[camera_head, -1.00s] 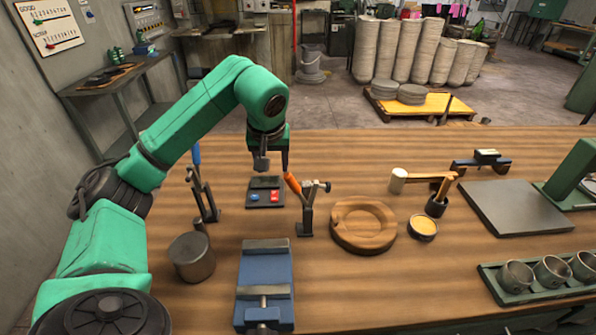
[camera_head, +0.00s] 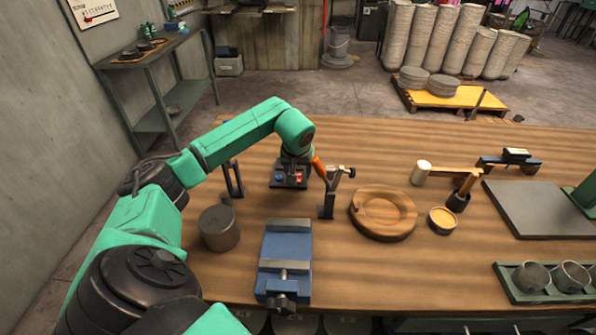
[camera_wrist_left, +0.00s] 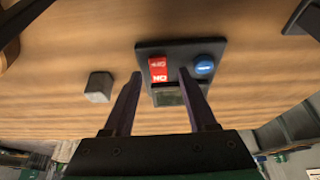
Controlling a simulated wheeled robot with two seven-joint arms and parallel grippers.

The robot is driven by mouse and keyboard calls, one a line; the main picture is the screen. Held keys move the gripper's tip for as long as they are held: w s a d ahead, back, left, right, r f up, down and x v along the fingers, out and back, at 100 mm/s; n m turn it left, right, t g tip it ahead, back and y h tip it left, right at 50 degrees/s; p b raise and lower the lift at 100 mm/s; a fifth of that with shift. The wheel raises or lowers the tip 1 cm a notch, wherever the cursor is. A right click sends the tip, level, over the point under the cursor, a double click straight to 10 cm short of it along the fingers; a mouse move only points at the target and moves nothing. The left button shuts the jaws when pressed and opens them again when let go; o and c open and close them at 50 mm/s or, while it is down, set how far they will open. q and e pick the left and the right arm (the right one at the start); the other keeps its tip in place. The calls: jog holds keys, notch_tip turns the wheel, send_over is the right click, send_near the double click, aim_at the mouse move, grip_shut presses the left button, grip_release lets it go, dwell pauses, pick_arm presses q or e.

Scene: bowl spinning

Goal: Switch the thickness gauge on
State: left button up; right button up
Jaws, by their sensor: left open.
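A small dark box, apparently the thickness gauge (camera_head: 284,184), lies on the bench, partly hidden by my left gripper. In the left wrist view the gauge (camera_wrist_left: 189,47) shows a red rocker switch (camera_wrist_left: 158,68), a round blue button (camera_wrist_left: 204,64) and a dark display (camera_wrist_left: 168,98). My left gripper (camera_head: 294,167) is open and empty, low over the box. In the wrist view its fingertips (camera_wrist_left: 159,75) lie either side of the red switch; I cannot tell whether they touch. My right gripper is out of view.
An orange-handled clamp (camera_head: 326,185) stands close right of the box, another upright clamp (camera_head: 233,180) to its left. A blue vise (camera_head: 285,255), a dark cylinder (camera_head: 218,230) and a round wooden piece (camera_head: 382,213) are nearer. A grey block (camera_wrist_left: 98,88) shows in the wrist view.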

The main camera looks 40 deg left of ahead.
pick_arm(q)
grip_shut()
jog(key=shift+w+a+r+g+h+p, duration=0.15)
jog(key=shift+w+r+g+h+p, duration=0.25)
jog(key=shift+p, duration=0.5)
jog(key=shift+f+g+h, duration=0.15)
jog(key=shift+g+h, duration=0.15)
jog(key=shift+g, duration=0.1)
jog(key=shift+w+a+f+g+h, duration=0.15)
jog(key=shift+a+f+g+h, duration=0.1)
jog(key=shift+g+h, duration=0.35)
jog(key=shift+g, duration=0.4)
grip_release()
